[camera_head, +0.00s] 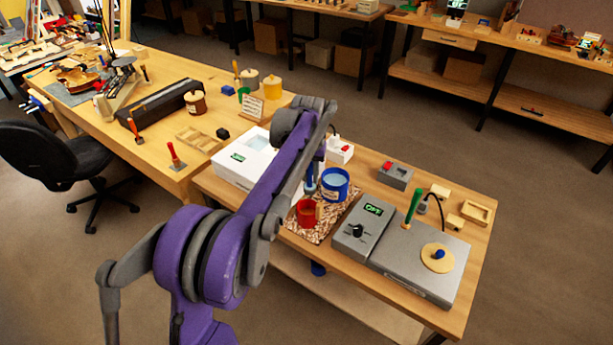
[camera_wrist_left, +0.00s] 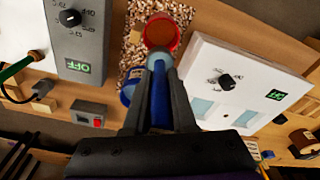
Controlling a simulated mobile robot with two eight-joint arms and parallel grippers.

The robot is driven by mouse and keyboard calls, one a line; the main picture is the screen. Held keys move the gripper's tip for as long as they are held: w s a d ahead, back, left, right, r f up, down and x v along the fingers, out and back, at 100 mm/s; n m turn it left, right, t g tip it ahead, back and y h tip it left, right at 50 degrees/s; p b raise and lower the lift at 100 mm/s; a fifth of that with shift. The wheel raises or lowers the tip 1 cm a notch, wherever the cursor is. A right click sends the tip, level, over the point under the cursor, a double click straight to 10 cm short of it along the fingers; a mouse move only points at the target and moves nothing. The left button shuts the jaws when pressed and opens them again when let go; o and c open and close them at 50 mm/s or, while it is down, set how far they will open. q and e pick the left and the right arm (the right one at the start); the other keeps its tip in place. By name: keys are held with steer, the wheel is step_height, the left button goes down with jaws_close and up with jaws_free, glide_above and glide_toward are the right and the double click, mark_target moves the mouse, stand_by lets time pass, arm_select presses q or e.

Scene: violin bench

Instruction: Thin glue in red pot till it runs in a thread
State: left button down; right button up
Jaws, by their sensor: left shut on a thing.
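The red pot (camera_head: 308,213) stands on a speckled mat (camera_head: 318,233) on the near bench. It also shows at the top of the left wrist view (camera_wrist_left: 160,34), with brown glue (camera_wrist_left: 159,32) inside. A blue pot (camera_head: 335,187) with pale liquid stands just behind it, partly hidden in the left wrist view (camera_wrist_left: 127,92). My left gripper (camera_wrist_left: 159,72) is shut on a slender blue tool (camera_wrist_left: 160,100) with a pale rounded end. That end appears close to the red pot's near rim; I cannot tell its height or whether it touches.
A white box (camera_head: 243,160) with a display stands left of the pots. A grey control unit (camera_head: 363,228) reading OFF stands right, beside a grey plate (camera_head: 420,268). A green-handled tool (camera_head: 413,205) stands there. A grey switch box (camera_head: 395,176) lies behind.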

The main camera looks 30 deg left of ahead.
mark_target(305, 192)
arm_select(q)
step_height(305, 192, down, 3)
steer(key=shift+w+f+b, duration=0.1)
steer(key=shift+f+b, duration=0.05)
steer(key=shift+b, duration=0.8)
steer(key=shift+s+f+b, duration=0.2)
steer(key=shift+f+b, duration=0.05)
steer(key=shift+b, duration=0.05)
steer(key=t+b, duration=0.1)
steer(key=s+t+b, duration=0.1)
steer(key=t, duration=0.1)
steer(key=t+b, duration=0.1)
steer(key=shift+s+a+f+h, duration=0.15)
steer(key=shift+s+f+h, duration=0.15)
steer(key=t, duration=0.2)
steer(key=t+b, duration=0.1)
steer(key=shift+s+f, duration=0.25)
steer(key=shift+s, duration=0.15)
steer(key=shift+s+f+t+b, duration=0.15)
steer(key=shift+t+b, duration=0.1)
steer(key=shift+t, duration=0.45)
steer(key=shift+s+r+t+b, duration=0.1)
steer(key=shift+t+b, duration=0.1)
steer(key=shift+t, duration=0.5)
